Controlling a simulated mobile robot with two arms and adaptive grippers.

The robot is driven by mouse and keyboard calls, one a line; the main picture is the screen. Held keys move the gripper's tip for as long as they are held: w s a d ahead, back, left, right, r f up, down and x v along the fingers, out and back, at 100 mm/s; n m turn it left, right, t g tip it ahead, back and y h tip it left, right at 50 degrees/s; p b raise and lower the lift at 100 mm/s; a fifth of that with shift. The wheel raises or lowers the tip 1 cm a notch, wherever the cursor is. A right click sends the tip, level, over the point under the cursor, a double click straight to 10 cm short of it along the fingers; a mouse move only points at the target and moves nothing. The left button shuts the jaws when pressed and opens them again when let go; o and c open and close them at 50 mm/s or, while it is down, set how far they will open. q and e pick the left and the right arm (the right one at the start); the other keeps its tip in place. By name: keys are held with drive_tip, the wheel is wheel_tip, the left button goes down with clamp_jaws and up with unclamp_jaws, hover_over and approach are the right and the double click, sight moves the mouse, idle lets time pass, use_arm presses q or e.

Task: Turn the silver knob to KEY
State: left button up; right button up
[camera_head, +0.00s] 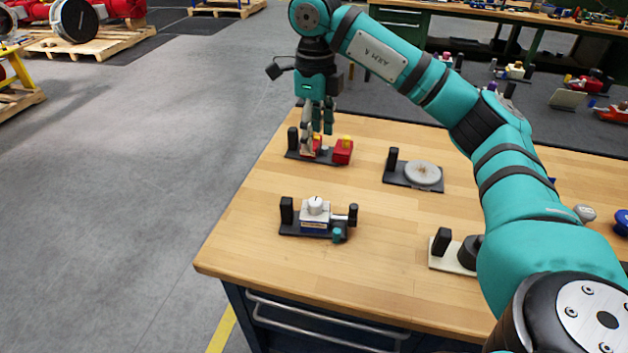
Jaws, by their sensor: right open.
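A small pale silver-white knob (316,205) stands on top of a white block with a blue strip, fixed on a dark base plate (292,229) near the table's front left. Any KEY marking is too small to read. My right gripper (317,145) is open and points down behind that fixture, over another dark-based fixture with a red valve body (343,152). Its fingers overlap the left part of this red fixture, and I cannot tell whether they touch it. My right gripper is apart from the silver-white knob. My left gripper is not in view.
The wooden table (255,230) also holds a fixture with a round grey disc (424,174) and a cream-based fixture (452,257) partly behind my right arm. Bare tabletop lies between the fixtures. More benches and valve parts stand behind.

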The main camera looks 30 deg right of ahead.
drive_tip(key=f, duration=0.1)
hover_over(315, 201)
wheel_tip(315, 201, down, 6)
wheel_tip(315, 201, down, 9)
drive_tip(key=shift+r+p, duration=0.1)
drive_tip(key=shift+p, duration=0.95)
drive_tip(key=shift+f, duration=0.35)
drive_tip(key=shift+c, duration=0.4)
clamp_jaws()
drive_tip(key=shift+f+n+b, duration=0.15)
drive_tip(key=shift+n+b, duration=0.15)
drive_tip(key=shift+b, duration=0.25)
drive_tip(key=shift+r, duration=0.2)
drive_tip(key=shift+o, duration=0.4)
unclamp_jaws()
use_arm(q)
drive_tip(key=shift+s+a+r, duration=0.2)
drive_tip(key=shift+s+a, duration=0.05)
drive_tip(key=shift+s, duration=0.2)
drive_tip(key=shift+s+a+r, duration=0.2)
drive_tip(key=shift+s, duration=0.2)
use_arm(e)
wheel_tip(315, 201, up, 12)
